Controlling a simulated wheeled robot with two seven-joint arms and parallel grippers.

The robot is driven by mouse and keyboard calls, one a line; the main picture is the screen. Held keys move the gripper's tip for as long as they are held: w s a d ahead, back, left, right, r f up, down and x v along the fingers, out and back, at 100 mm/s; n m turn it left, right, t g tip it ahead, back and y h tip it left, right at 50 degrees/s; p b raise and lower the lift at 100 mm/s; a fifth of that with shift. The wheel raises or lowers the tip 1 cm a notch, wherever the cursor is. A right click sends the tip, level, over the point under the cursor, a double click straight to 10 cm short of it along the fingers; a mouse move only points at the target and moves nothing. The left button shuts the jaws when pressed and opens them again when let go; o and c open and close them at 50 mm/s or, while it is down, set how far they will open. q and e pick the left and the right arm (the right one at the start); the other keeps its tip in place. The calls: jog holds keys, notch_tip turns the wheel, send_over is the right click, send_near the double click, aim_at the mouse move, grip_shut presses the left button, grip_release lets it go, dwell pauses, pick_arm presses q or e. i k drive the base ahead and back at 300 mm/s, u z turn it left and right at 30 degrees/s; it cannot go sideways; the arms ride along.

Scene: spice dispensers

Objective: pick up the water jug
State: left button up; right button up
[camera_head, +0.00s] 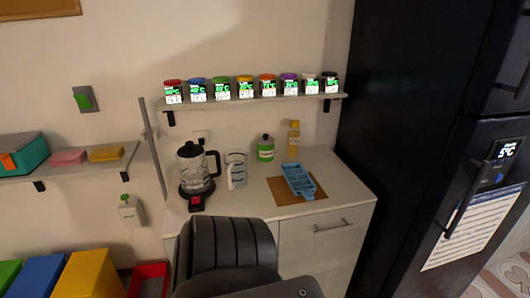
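A clear jug (236,170) with a white handle and markings on its side stands upright on the counter (330,184). It looks like the water jug. It is just right of a glass kettle with a black lid and handle (197,172), which sits on a dark base with a red part. The jug's handle is on its lower left side, facing the front. Neither of my grippers shows in the head view, so nothing is seen touching the jug.
A green bottle (265,149), a yellow bottle (294,139) and a blue tray (298,181) on a brown mat (326,193) stand to the right. A shelf of spice jars (245,87) hangs above. A black fridge (405,130) closes off the right.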

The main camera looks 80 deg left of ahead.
aim_at(235, 173)
jog(key=u, duration=0.3)
jog(key=i, duration=0.8)
jog(key=u, duration=1.25)
jog(key=i, duration=0.7)
jog(key=u, duration=0.75)
